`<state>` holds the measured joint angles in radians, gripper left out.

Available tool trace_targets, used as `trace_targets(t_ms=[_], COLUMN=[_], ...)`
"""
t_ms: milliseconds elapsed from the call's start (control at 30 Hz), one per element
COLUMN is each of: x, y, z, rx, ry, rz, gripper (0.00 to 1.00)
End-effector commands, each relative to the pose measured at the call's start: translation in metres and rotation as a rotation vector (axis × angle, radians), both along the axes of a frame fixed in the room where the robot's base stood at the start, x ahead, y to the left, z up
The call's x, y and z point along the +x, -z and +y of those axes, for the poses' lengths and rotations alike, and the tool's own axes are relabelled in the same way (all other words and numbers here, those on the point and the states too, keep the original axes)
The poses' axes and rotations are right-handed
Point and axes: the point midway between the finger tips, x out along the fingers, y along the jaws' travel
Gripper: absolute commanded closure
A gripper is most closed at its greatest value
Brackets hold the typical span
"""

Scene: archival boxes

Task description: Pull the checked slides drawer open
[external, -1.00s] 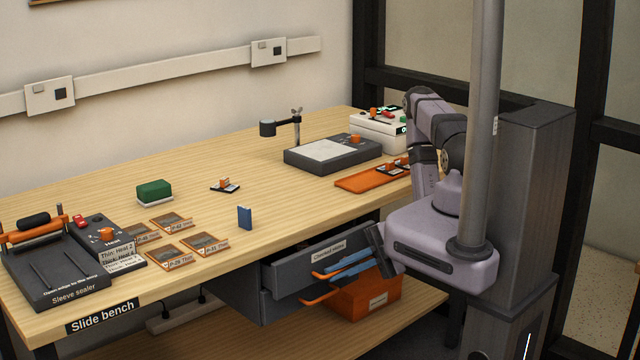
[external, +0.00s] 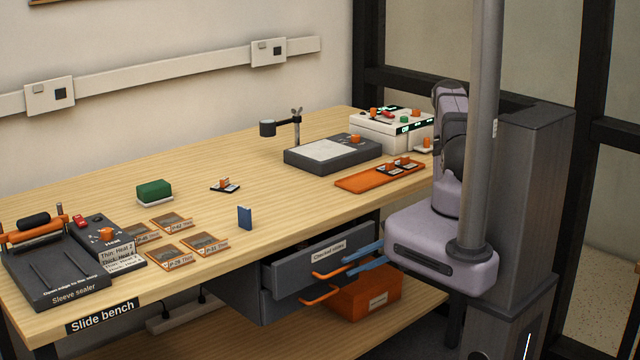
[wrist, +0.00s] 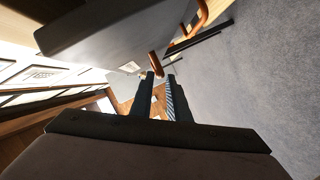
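The checked slides drawer (external: 305,270) is the upper grey drawer under the bench, with a pale label and an orange bar handle (external: 328,274). Its front stands a little forward of the drawer below, so it looks slightly open. My gripper (external: 346,265) is at the right end of this handle, with its two blue fingers apart. In the wrist view the fingers (wrist: 161,75) show a gap between them, and an orange handle (wrist: 155,62) lies just beyond the tips. I see no grip on the handle; exact contact is unclear. My arm hides part of the area to the right.
A second drawer with an orange handle (external: 320,295) is directly below. An orange box (external: 368,297) stands on the lower shelf behind the fingers. The bench top (external: 300,205) overhangs the drawers and bears slides, a blue block (external: 245,217) and devices.

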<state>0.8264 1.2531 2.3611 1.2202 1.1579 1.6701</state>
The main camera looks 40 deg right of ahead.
Motion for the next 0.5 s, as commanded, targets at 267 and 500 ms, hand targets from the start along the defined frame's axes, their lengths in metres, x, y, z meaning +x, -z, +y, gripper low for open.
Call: trace_targets(t_ms=[267, 500], x=[-0.006, -0.008], y=[-0.004, -0.005], z=[-0.022, -0.025], rx=[-0.001, -0.002], ry=[0.003, 0.0], rz=[-0.001, -0.001], gripper=[0.84, 0.84])
